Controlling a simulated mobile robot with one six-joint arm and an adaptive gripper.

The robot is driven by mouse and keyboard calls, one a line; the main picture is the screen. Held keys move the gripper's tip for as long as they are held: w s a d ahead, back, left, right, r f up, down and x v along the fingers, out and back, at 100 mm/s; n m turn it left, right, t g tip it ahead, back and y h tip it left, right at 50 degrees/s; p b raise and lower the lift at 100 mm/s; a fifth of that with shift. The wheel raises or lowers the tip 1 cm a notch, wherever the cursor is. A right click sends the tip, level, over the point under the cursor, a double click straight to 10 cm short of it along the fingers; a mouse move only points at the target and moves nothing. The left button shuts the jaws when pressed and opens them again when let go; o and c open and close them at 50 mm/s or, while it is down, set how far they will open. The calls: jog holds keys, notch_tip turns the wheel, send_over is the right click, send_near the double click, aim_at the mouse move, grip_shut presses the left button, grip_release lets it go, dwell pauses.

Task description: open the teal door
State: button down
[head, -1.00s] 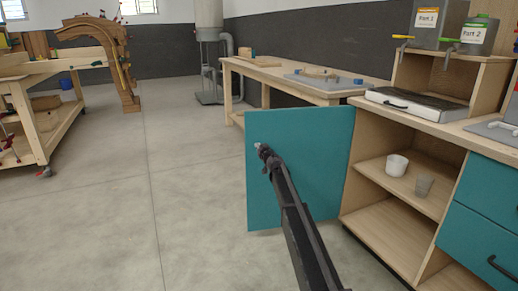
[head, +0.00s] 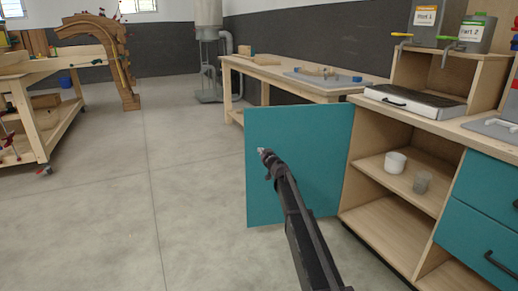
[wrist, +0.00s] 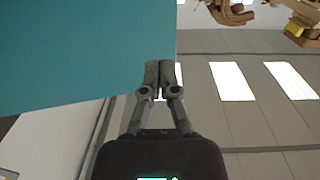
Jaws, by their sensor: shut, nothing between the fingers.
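The teal door (head: 315,150) stands wide open at the left side of the wooden cabinet (head: 395,225), showing the shelves inside. In the wrist view the door (wrist: 80,50) fills the upper left. My gripper (head: 262,152) is in front of the door's face, towards its upper left part. In the wrist view my gripper (wrist: 158,75) has its fingers together, with nothing between them, near the door's edge. I cannot tell whether the fingertips touch the door. No handle shows on the visible face.
A white cup (head: 395,162) and a grey cup (head: 422,181) stand on the cabinet shelf. Teal drawers (head: 475,220) are at the right. A wooden table (head: 300,82) stands behind the door. The floor (head: 120,210) to the left is clear.

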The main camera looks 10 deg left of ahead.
jog(key=v, duration=0.4)
jog(key=a+v, duration=0.1)
jog(key=v, duration=0.1)
jog(key=shift+s, duration=0.2)
jog(key=s+d+m+t+h, duration=0.1)
jog(key=s+d+m+h, duration=0.25)
jog(key=d, duration=0.35)
jog(key=s+d+m+t+h, duration=0.1)
jog(key=s+d+m+h, duration=0.1)
jog(key=d+h, duration=0.4)
jog(key=s+d+f+m+g+h+p, duration=0.2)
jog(key=s+d+f+m+g+h, duration=0.3)
jog(key=s+d, duration=0.75)
jog(key=s+d+f+n+g+y, duration=0.1)
jog(key=s+d+f+g, duration=0.25)
jog(key=s, duration=0.45)
jog(key=s+d+f+n+g+y, duration=0.1)
jog(key=s+d+f+g, duration=0.1)
jog(key=s+f+g, duration=0.45)
jog(key=s+a+r+n+g+y+p, duration=0.1)
jog(key=s+a+y, duration=0.1)
jog(key=s, duration=0.6)
jog(key=s+a+n+g+y+p, duration=0.1)
jog(key=s+n+g+y+p, duration=0.1)
jog(key=s, duration=0.6)
notch_tip(320, 180, up, 37)
jog(key=p, duration=3.6)
jog(key=shift+p, duration=0.3)
